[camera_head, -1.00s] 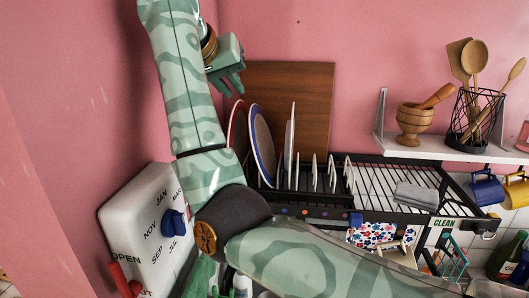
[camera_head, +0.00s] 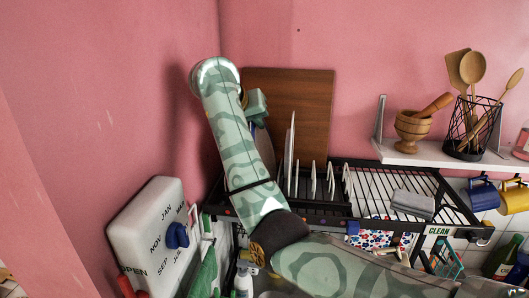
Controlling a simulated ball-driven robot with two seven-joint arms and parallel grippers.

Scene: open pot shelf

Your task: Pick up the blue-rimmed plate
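The blue-rimmed plate (camera_head: 265,147) stands upright on edge in the black dish rack, with only a strip of it showing beside my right forearm. My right gripper (camera_head: 258,107) is at the top of this plate, mostly behind my own arm. Its fingertips are not clear, so I cannot tell if it is open or touching the plate. My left gripper is not in view.
A white plate (camera_head: 290,152) stands edge-on just right of the blue-rimmed one. A brown board (camera_head: 310,105) leans behind. The rack's right half (camera_head: 375,185) is mostly bare except for a grey block (camera_head: 412,203). A white dial box (camera_head: 152,225) is at left.

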